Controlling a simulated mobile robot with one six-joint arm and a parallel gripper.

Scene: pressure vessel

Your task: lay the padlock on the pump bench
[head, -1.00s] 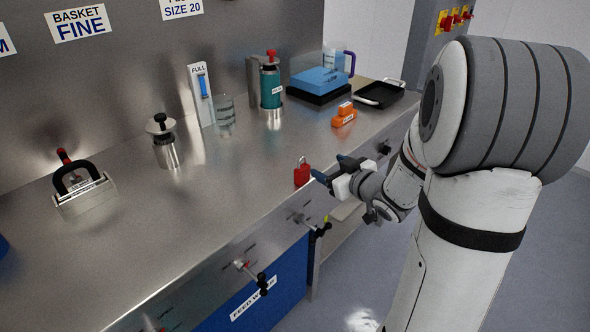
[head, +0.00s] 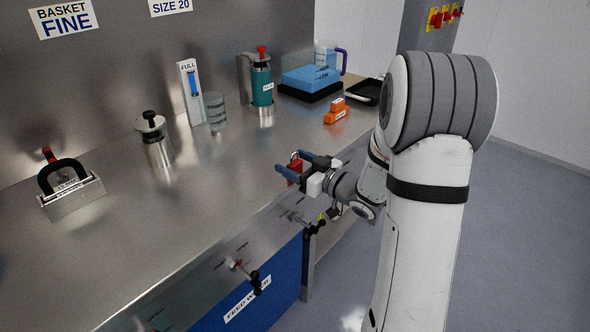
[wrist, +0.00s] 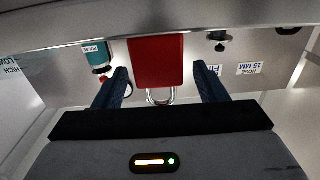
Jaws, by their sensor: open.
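The red padlock (head: 296,165) stands near the front edge of the steel bench (head: 215,205). My gripper (head: 291,167) is open, with its blue fingers on either side of the padlock. In the wrist view, the padlock's red body (wrist: 157,62) and its silver shackle (wrist: 160,98) lie between the spread fingers (wrist: 160,84). Gaps show on both sides there, so the fingers do not grip it. The fingers partly hide the padlock in the head view. No label in view tells whether this steel bench is the pump bench.
A small orange block (head: 336,111) lies right of the padlock. A teal canister (head: 262,82), a glass beaker (head: 215,112) and a steel plunger pot (head: 157,145) stand farther back. Valve handles (head: 246,275) stick out from the bench front. The left middle of the bench is clear.

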